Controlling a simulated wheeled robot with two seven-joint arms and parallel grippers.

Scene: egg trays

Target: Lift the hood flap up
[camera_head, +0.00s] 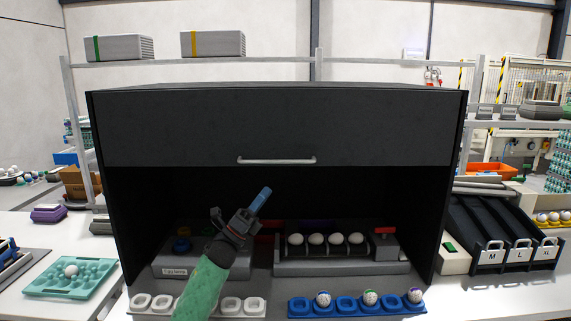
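The hood (118,200) is a large black box in the middle of the bench. Its black flap (280,127) covers the upper part of the front, and the lower part is open. A light bar handle (276,161) runs along the flap's lower edge. My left arm comes up from the bottom in a green sleeve. My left gripper (262,198) is in front of the hood opening, below and left of the handle's middle, apart from it. Its fingertips look blue and close together; whether they are shut is unclear. My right gripper is not in view.
Inside the hood, a grey device (340,267) holds several white eggs. In front lie a white egg holder (244,306) and a blue one (346,308) with 3 marked eggs. A teal tray (45,285) is at left; black chutes (480,225) are at right.

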